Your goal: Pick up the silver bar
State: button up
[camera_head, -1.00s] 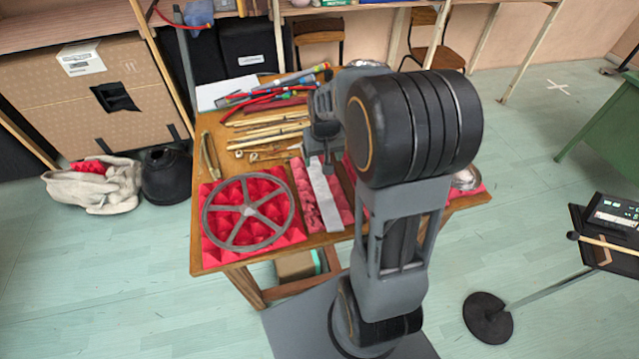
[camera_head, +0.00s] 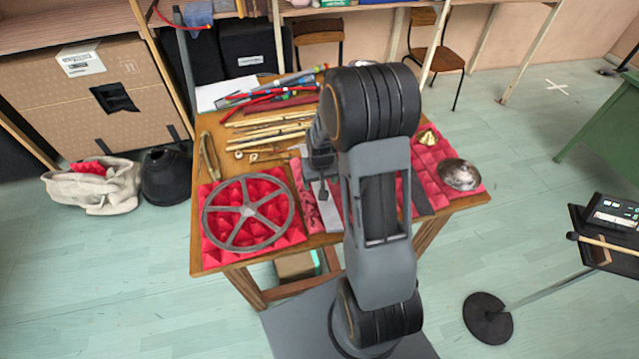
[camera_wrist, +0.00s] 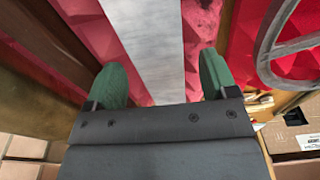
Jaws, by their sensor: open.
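The silver bar (camera_head: 330,217) is a flat, pale metal strip lying on red foam on the table. In the wrist view the bar (camera_wrist: 150,45) runs up the middle of the picture. My gripper (camera_head: 322,190) is over the bar in the head view and hides part of it. In the wrist view my gripper (camera_wrist: 163,80) is open, with one green fingertip on each side of the bar. Gaps show between the bar and both fingertips. I cannot tell how far the fingertips are above the foam.
A grey spoked wheel (camera_head: 248,211) lies on red foam to the left and also shows in the wrist view (camera_wrist: 272,45). Wooden sticks (camera_head: 270,132) lie behind. A metal dome (camera_head: 460,174) and a small brass piece (camera_head: 427,137) are at the right.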

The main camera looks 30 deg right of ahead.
jog(key=shift+f, duration=0.2)
jog(key=shift+c, duration=0.4)
jog(key=shift+w+r, duration=0.1)
jog(key=c, duration=1.3)
